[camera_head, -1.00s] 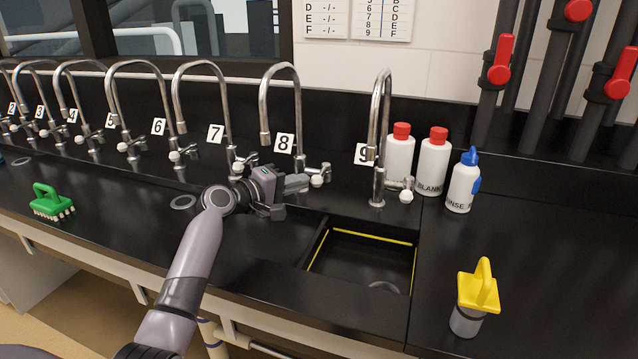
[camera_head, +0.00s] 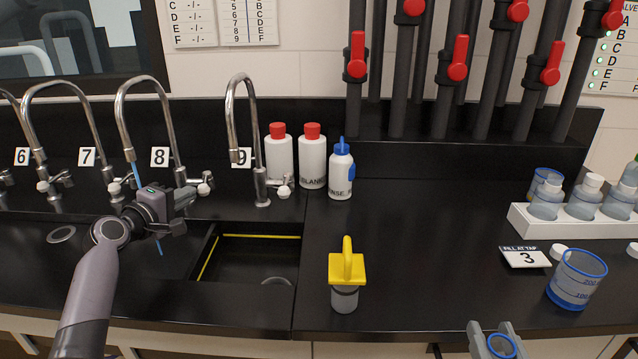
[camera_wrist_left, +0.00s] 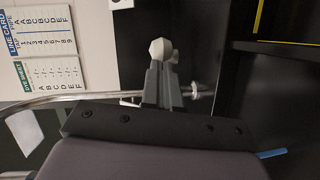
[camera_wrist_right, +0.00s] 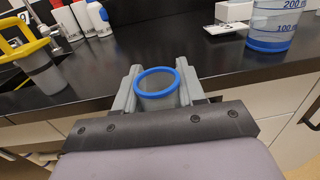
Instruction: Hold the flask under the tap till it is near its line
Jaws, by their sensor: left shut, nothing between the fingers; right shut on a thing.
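My right gripper (camera_head: 497,340) is shut on a blue-rimmed, greyish clear flask (camera_head: 501,346) at the bottom edge of the head view. The flask (camera_wrist_right: 157,90) shows between the fingers in the right wrist view; its line and lower part are hidden. My left gripper (camera_head: 184,200) is shut and empty by the valve of the tap labelled 8 (camera_head: 150,82). Its fingertips are at the pale knob (camera_wrist_left: 160,49) in the left wrist view; I cannot tell if they touch. A thin blue stream (camera_head: 137,176) runs from this tap's spout, partly hidden by my left arm.
A sink (camera_head: 245,262) lies right of my left gripper. White bottles (camera_head: 312,162) stand behind. A graduated blue-rimmed beaker (camera_head: 577,280), a card reading fill at tap 3 (camera_head: 525,257) and a white rack (camera_head: 570,232) are at right.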

